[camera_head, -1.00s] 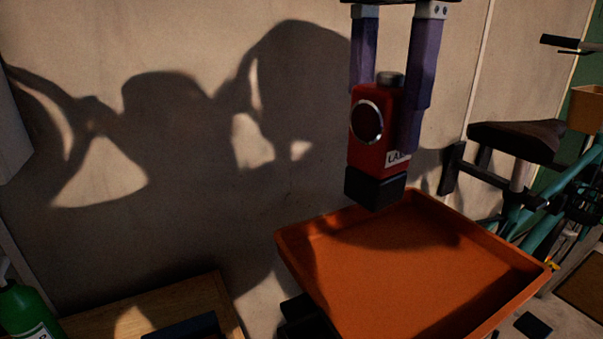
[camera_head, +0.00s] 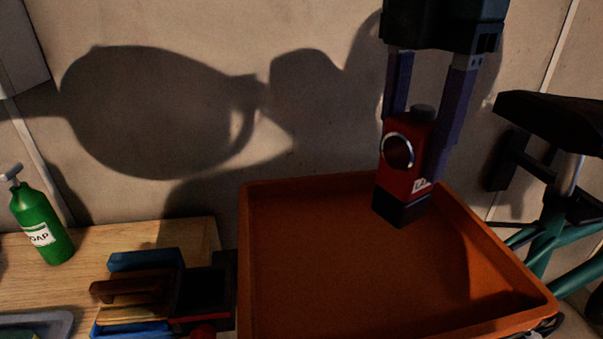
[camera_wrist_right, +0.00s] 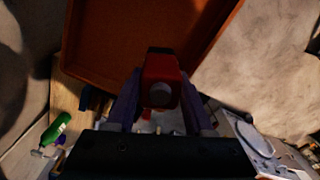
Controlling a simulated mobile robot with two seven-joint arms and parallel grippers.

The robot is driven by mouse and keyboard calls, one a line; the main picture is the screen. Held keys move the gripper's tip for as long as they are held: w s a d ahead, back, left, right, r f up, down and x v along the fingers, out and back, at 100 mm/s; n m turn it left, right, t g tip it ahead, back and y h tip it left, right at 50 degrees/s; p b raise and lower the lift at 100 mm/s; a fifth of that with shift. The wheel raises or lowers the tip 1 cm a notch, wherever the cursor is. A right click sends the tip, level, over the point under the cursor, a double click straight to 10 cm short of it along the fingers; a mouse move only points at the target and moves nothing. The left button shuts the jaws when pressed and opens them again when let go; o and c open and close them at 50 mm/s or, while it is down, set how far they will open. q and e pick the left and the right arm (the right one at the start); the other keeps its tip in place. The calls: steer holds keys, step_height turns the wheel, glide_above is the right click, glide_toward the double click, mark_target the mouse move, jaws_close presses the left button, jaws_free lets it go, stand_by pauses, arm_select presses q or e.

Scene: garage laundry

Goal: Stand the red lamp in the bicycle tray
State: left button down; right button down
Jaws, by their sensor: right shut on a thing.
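The red lamp (camera_head: 402,172) has a round lens, a pale label and a black base. My right gripper (camera_head: 425,150) is shut on its sides and holds it upright. In the head view the lamp shows over the far part of the orange bicycle tray (camera_head: 330,270); I cannot tell whether its base touches the tray. In the right wrist view the lamp (camera_wrist_right: 161,80) sits between the purple fingers, with the tray (camera_wrist_right: 100,45) beyond it. The tray looks empty. My left gripper is not in view.
A wooden table (camera_head: 90,250) stands left of the tray, with a green soap bottle (camera_head: 42,225) and a blue holder with brown and dark items (camera_head: 145,285). A teal bicycle with a dark saddle (camera_head: 550,115) is at the right. The wall is close behind the tray.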

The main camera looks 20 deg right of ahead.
mark_target(401, 201)
step_height(401, 201, down, 7)
step_height(401, 201, down, 4)
steer(key=shift+f+b, duration=0.15)
steer(key=shift+b, duration=0.15)
steer(key=shift+f, duration=0.1)
steer(key=shift+f, duration=0.15)
steer(key=shift+c, duration=1.4)
jaws_free()
